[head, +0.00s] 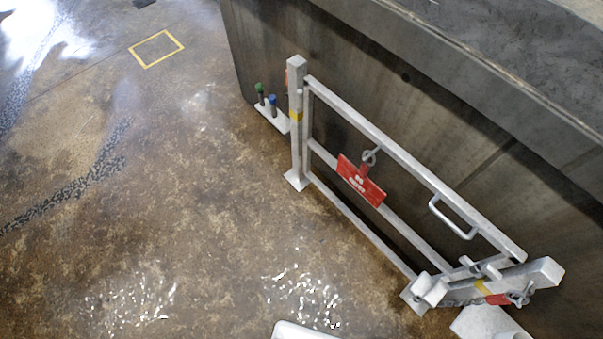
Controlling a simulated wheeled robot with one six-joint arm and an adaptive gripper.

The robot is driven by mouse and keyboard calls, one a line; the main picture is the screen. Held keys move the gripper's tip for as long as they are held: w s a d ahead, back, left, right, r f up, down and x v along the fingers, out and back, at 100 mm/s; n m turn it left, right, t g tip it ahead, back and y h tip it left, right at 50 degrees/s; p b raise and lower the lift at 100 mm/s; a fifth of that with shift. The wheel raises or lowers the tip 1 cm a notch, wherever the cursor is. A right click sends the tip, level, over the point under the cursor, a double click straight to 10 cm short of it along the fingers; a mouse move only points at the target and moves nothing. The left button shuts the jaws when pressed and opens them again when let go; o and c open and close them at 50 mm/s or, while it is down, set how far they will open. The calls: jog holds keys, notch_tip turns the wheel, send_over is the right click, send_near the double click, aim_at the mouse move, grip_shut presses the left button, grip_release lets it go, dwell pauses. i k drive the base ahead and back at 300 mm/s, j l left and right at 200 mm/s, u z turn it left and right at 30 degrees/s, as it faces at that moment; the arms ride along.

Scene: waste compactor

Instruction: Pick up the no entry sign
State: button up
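The no entry sign (361,181) is a small red plate with white lettering. It hangs tilted from a grey hook or ring (369,157) on the middle of a grey metal gate (420,178), in front of a dark wall. My gripper is not clearly in view. A white rounded piece shows at the bottom edge, and I cannot tell what it is.
The gate stands between two posts, with a handle (453,217) and a latch with a chain (521,296) at the right. Green and blue-topped items (266,98) stand beside the left post (297,125). A yellow square (156,49) marks the floor. The left floor is clear.

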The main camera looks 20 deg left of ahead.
aim_at(357, 178)
jog(key=u, duration=0.3)
jog(key=i+j+u, duration=0.1)
jog(key=j, duration=0.3)
jog(key=i+j, duration=0.1)
jog(key=j, duration=0.3)
jog(key=i+j+u, duration=0.15)
jog(key=j, duration=0.25)
jog(key=i+j, duration=0.1)
jog(key=j, duration=0.3)
jog(key=u, duration=0.05)
